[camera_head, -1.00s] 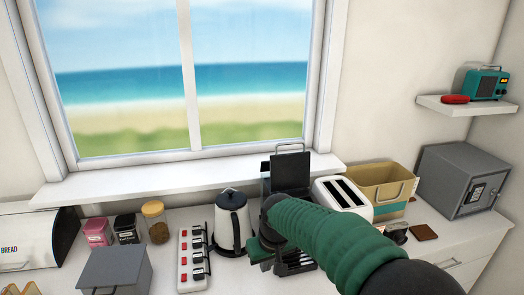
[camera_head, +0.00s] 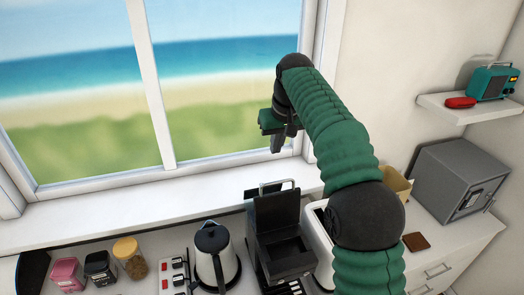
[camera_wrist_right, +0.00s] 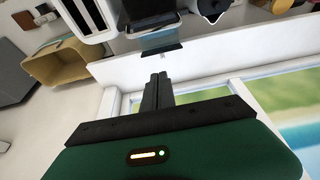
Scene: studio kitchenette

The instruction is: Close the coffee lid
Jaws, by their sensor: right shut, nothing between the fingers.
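The coffee machine (camera_head: 286,258) is black and stands on the counter below the window. Its lid (camera_head: 275,211) stands raised at the back, with a metal handle on its top edge. In the right wrist view the lid (camera_wrist_right: 155,12) shows at the top centre, partly cut off by the frame. My right gripper (camera_head: 278,142) is shut and empty, held above the lid in front of the window. Its fingers (camera_wrist_right: 158,78) point toward the lid in the right wrist view, apart from it. My left gripper is out of view.
A kettle (camera_head: 214,257) stands left of the machine, beside a power strip (camera_head: 174,278) and several jars. A white toaster (camera_head: 318,237), partly behind my arm, is on the right. The window sill (camera_head: 150,210) runs behind. A grey safe (camera_head: 459,180) stands far right.

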